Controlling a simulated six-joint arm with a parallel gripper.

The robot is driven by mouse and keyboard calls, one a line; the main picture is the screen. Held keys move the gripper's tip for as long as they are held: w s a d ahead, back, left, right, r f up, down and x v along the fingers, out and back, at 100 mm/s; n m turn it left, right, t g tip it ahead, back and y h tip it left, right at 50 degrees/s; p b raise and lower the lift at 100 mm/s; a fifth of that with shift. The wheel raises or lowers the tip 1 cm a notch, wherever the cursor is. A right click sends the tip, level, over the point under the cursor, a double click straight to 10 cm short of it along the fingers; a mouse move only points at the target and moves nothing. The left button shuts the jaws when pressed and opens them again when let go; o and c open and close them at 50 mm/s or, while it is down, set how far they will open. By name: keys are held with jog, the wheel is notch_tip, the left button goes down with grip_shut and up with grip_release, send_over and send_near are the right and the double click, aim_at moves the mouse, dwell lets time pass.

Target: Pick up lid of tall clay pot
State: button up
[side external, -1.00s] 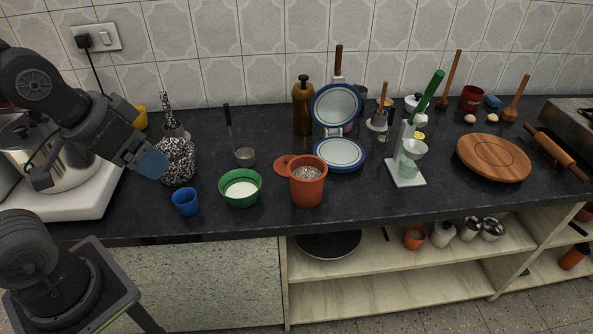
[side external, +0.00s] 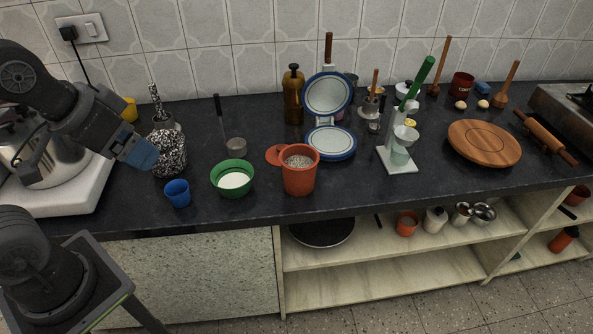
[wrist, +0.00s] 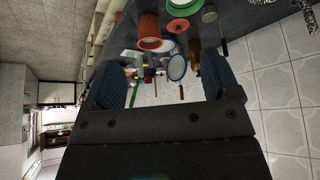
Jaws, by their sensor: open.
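The tall clay pot (side external: 299,180) is an open-topped terracotta vessel filled with something pale and grainy, standing near the front of the dark counter. A flat, round terracotta lid (side external: 275,154) sits low just behind and left of its rim, partly hidden by the pot. In the wrist view the pot (wrist: 150,28) is at upper middle and the lid (wrist: 178,25) is just to its right. My gripper (side external: 146,155) is at the left, above the counter and well apart from the lid. Its blue fingers are apart and empty; the wrist view shows the gap (wrist: 160,72) between them.
A green bowl (side external: 232,181) and blue cup (side external: 177,196) stand left of the pot. A speckled jar (side external: 169,156) is close to my gripper. Behind the pot are a brown bottle (side external: 293,100) and a blue-rimmed hinged piece (side external: 331,145). Bare counter lies right of the pot.

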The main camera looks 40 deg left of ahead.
dwell(0.3)
jog(key=c, duration=0.4)
jog(key=shift+o, duration=0.2)
